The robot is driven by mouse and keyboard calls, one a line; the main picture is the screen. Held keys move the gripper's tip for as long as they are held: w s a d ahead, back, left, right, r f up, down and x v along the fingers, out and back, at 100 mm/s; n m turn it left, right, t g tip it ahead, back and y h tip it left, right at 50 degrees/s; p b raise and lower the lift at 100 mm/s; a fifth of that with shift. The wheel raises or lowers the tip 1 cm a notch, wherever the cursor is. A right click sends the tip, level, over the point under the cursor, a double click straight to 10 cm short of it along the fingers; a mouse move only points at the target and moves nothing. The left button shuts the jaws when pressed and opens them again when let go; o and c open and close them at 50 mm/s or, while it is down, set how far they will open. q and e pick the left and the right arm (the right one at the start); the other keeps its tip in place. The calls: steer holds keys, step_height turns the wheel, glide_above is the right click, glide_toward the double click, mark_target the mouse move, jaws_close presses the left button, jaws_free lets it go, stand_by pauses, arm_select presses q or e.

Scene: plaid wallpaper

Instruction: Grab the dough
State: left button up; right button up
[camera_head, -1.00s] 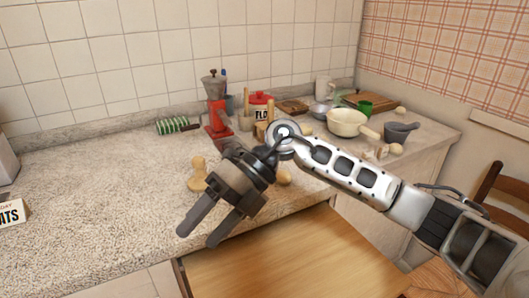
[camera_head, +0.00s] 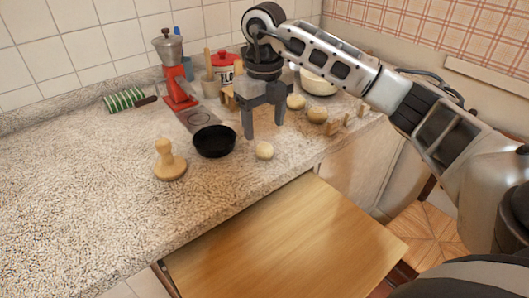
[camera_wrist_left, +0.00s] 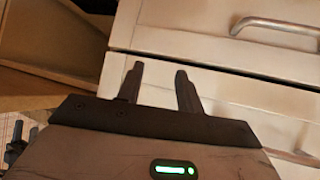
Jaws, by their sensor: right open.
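A small pale dough ball (camera_head: 264,151) lies on the speckled counter near its front edge, right of a black pan. My right gripper (camera_head: 265,131) points down just above and behind it, with its two fingers apart and nothing between them. I cannot tell how far the fingertips are from the ball. Similar pale round lumps (camera_head: 296,102) lie farther right. My left gripper (camera_wrist_left: 159,80) shows only in the left wrist view, its fingers apart and empty, before white drawer fronts.
The black pan (camera_head: 214,141) and a wooden press (camera_head: 169,161) stand left of the dough. A red grinder (camera_head: 176,76) and a red-lidded canister (camera_head: 226,65) stand behind. A wooden board (camera_head: 290,240) juts out below the counter's front edge.

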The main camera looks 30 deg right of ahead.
mark_target(265, 153)
steer(key=shift+w+d+f+p, duration=0.1)
steer(key=shift+f+p, duration=0.2)
steer(key=shift+f, duration=1.25)
steer(key=shift+w+d+f+p, duration=0.1)
steer(key=shift+f+p, duration=0.15)
steer(key=shift+f, duration=1.3)
steer(key=c, duration=1.1)
